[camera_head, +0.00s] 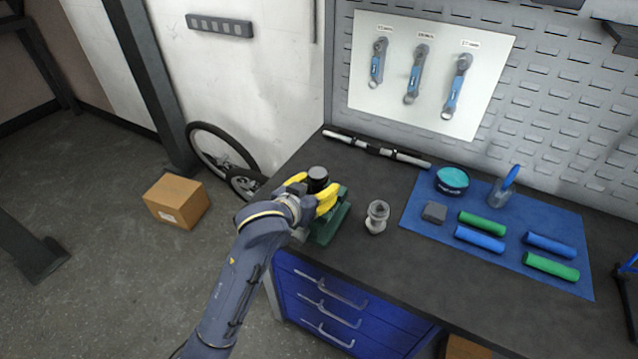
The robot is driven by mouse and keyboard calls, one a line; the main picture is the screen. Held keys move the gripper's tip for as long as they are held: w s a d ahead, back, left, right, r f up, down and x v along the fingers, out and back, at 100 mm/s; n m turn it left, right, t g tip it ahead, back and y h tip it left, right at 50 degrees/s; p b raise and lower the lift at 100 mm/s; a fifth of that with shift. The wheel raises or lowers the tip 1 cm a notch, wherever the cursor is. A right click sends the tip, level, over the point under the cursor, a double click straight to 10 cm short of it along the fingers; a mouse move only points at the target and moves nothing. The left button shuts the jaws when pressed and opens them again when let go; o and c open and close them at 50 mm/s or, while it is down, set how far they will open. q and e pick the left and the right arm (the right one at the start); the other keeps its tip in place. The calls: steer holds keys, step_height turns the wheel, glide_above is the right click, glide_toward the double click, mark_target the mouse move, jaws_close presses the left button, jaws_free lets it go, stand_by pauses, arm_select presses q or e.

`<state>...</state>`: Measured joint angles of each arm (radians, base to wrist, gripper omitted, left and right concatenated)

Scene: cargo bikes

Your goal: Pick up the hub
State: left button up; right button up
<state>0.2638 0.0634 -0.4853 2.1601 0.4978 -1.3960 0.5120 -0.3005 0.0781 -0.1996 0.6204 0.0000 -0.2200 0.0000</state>
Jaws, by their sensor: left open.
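A silver, spool-shaped metal part (377,216), which looks like the hub, stands upright on the dark workbench (440,285). My left gripper (311,188) has yellow fingers and is open, to the left of this part and apart from it. The fingers are over a green fixture (328,231) at the bench's left end. The gripper and arm hide part of the fixture. My right gripper is not in view.
A black-and-silver bar (376,149) lies along the back. Wrenches hang on a white board (398,97). The bench front is clear.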

arm_select(q)
steer(key=c, duration=1)
jaws_close()
steer(key=shift+r, duration=0.15)
